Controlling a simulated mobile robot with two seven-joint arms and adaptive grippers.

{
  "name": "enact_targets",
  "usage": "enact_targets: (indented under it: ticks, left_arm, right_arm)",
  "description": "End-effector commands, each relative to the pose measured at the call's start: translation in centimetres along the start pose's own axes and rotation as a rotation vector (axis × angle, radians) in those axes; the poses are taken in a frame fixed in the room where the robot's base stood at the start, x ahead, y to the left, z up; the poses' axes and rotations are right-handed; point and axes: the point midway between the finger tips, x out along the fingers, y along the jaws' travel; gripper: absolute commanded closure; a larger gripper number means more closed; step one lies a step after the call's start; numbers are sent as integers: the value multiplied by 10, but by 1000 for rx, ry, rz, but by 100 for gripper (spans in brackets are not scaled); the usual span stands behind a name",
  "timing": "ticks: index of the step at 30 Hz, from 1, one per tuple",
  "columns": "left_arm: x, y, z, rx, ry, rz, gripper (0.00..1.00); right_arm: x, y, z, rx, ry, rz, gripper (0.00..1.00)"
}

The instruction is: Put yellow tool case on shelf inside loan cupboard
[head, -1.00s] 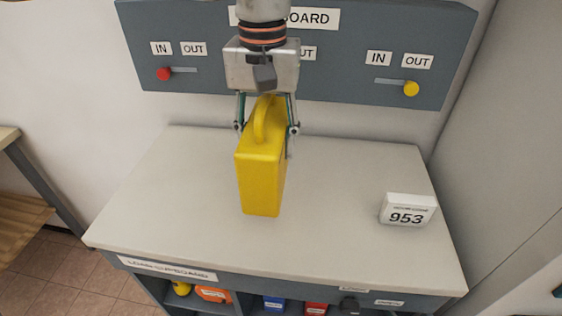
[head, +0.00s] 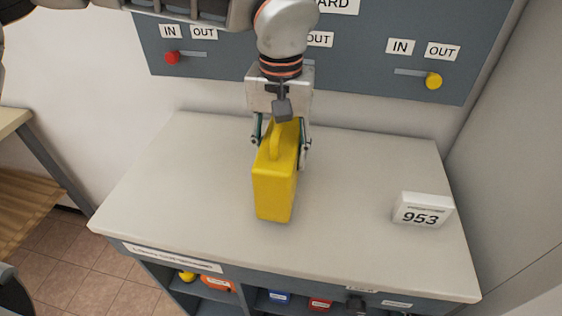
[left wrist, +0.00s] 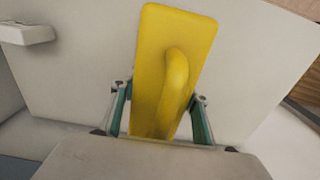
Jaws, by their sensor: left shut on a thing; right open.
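The yellow tool case (head: 275,190) is upright over the middle of the cupboard's pale top, its handle up. I cannot tell whether its base touches the top. My left gripper (head: 281,142) is shut on it from above, fingers on either side near the handle. In the left wrist view the case (left wrist: 172,50) sits between the fingers (left wrist: 160,125). The loan cupboard (head: 350,240) has a label (head: 172,257) on its front left edge and open shelf compartments (head: 225,297) below, mostly cut off by the frame. My right gripper is not in view.
The lower compartments hold a yellow item (head: 187,276), an orange item (head: 217,284), a blue box (head: 279,297) and a red box (head: 320,304). A grey board (head: 350,62) with sliders is behind. A wooden rack (head: 25,205) is at left.

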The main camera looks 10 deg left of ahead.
Motion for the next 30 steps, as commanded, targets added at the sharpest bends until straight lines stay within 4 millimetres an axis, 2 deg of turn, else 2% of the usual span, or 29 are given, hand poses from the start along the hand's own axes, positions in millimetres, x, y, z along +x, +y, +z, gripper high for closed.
enact_targets:
  ticks: [5,18,19,20,30]
  left_arm:
    - [22,1,0,1,1,2,100]
    - [27,1,0,1,2,2,100]
    - [28,0,0,1,0,0,47]
    - [28,0,0,1,0,0,39]
    - [28,0,0,1,0,0,38]
  right_arm:
    - [1,1,-3,0,7,1,42]
    - [1,0,-2,0,5,1,42]
    - [1,0,-2,0,4,1,42]
    - [1,0,-1,0,4,1,42]
    - [2,0,1,0,0,0,42]
